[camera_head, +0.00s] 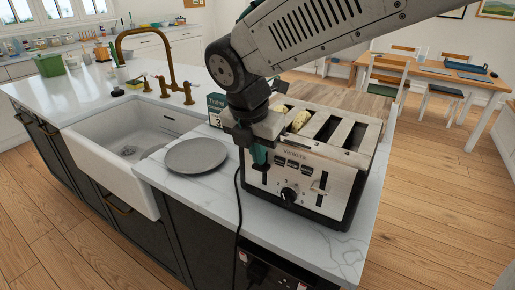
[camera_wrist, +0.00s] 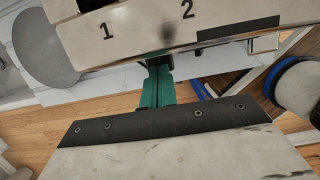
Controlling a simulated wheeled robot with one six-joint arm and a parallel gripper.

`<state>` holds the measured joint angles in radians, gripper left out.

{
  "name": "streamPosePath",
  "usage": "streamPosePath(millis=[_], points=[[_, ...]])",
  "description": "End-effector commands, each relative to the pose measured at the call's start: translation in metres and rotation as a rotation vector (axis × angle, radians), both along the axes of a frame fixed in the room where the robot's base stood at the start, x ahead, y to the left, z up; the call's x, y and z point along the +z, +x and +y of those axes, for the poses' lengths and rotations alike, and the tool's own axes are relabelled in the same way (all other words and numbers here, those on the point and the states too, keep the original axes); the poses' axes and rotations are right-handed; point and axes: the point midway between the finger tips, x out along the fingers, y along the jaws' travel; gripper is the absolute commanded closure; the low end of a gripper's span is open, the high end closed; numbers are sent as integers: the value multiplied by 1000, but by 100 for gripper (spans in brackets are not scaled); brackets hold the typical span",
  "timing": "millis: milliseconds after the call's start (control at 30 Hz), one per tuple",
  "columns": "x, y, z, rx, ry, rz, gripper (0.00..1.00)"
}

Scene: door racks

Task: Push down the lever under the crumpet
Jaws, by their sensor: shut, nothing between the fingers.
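The silver toaster (camera_head: 342,158) stands on the white counter. The crumpet (camera_head: 301,119), pale yellow, pokes up from a slot in its left half. My gripper (camera_head: 260,166), with teal fingers pointing down, is shut and empty at the left of the toaster's front face. The left lever is hidden, with my gripper covering that area. The right lever (camera_head: 322,188) shows on the front face, right of a dark knob.
A grey plate (camera_head: 196,156) lies left of the toaster. The white sink (camera_head: 130,140) is further left. A black cord (camera_head: 239,215) hangs over the counter's front edge.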

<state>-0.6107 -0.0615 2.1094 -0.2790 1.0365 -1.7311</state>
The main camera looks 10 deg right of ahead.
Motion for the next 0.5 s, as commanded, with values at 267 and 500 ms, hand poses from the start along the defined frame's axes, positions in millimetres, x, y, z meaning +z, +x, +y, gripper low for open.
streamPosePath(millis=[267,500], points=[[-8,0,0,0,-1,2,100],[-23,0,0,0,-1,2,100]])
